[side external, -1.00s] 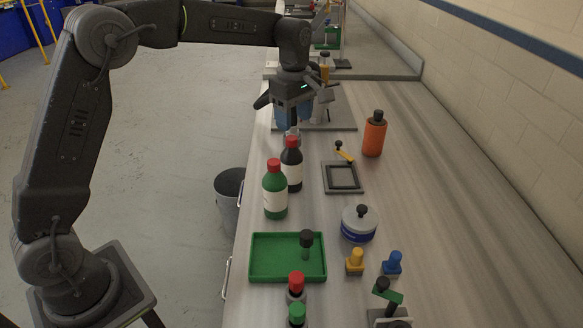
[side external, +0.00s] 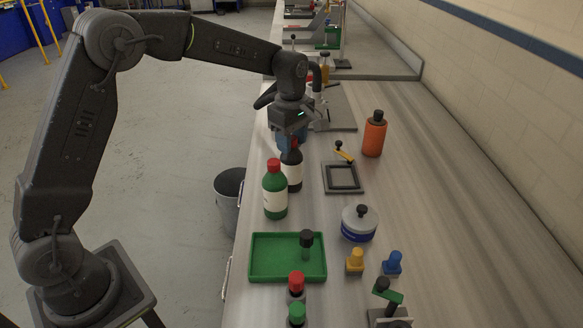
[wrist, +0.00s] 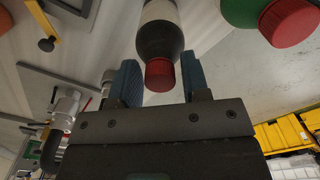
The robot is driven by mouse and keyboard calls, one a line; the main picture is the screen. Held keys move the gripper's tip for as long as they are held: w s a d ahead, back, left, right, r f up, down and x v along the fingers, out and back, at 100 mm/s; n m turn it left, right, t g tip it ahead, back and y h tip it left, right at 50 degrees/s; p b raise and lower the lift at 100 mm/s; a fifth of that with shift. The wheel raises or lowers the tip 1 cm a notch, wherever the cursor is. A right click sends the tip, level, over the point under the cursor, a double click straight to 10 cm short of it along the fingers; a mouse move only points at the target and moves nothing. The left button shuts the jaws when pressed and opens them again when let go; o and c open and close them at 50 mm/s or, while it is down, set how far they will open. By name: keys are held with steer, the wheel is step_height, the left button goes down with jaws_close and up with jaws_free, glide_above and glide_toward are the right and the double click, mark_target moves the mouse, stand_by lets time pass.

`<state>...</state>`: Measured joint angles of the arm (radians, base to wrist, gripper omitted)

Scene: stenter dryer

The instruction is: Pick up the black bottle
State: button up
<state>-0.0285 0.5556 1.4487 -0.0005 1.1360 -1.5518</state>
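The black bottle (side external: 293,172) has a white label and a red cap, and stands upright on the bench just behind the green bottle. My gripper (side external: 291,146) is above and around its top, and hides the cap in the side view. In the wrist view the black bottle (wrist: 160,38) points its red cap between the two blue fingers of my gripper (wrist: 159,84). The fingers are apart on either side of the cap, with a gap on each side. The gripper is open and holds nothing.
The green bottle (side external: 275,190) with a red cap stands close in front of the black bottle. A black square frame (side external: 343,178), an orange bottle (side external: 374,134) and a white-blue jar (side external: 359,224) are to the right. A green tray (side external: 288,258) lies nearer. A bin (side external: 228,190) stands on the floor.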

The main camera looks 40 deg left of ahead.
jaws_close()
steer(key=shift+r, duration=0.15)
stand_by(0.4)
